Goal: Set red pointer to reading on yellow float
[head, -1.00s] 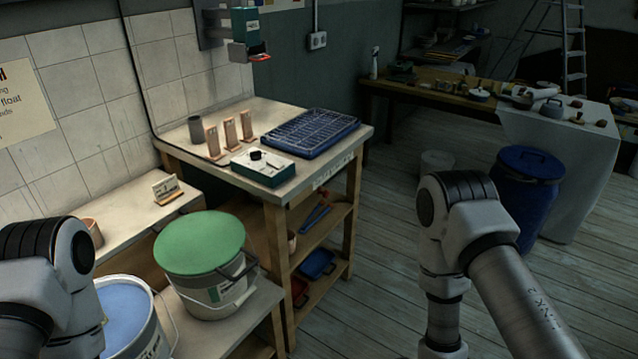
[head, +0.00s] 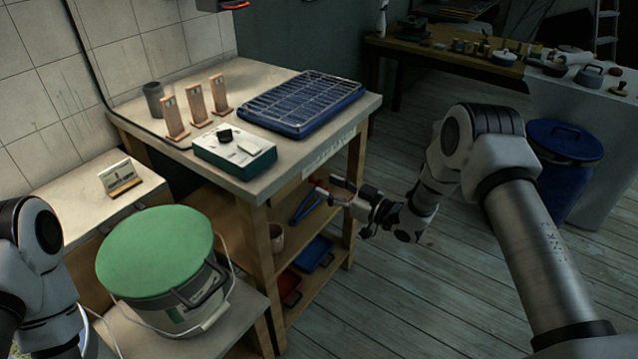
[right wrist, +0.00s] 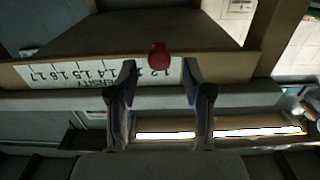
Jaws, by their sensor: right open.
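The red pointer (right wrist: 157,55) sits on a white density scale strip (right wrist: 75,73), which appears upside down in the right wrist view. It shows near the 1.2 marking; the exact reading cannot be told. The strip also shows on the bench's front edge in the head view (head: 330,147). My right gripper (head: 329,186) is open in front of and below that edge. In the right wrist view its fingers (right wrist: 157,85) stand either side of the pointer's line, with the pointer beyond the tips. No yellow float can be made out. My left arm shows at the left edge; its gripper is out of view.
The bench (head: 262,178) holds a blue rack tray (head: 302,103), a white and green box with a black knob (head: 235,150) and several wooden stands (head: 197,104). A green-lidded bucket (head: 155,255) stands at lower left. Floor right of the bench is open.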

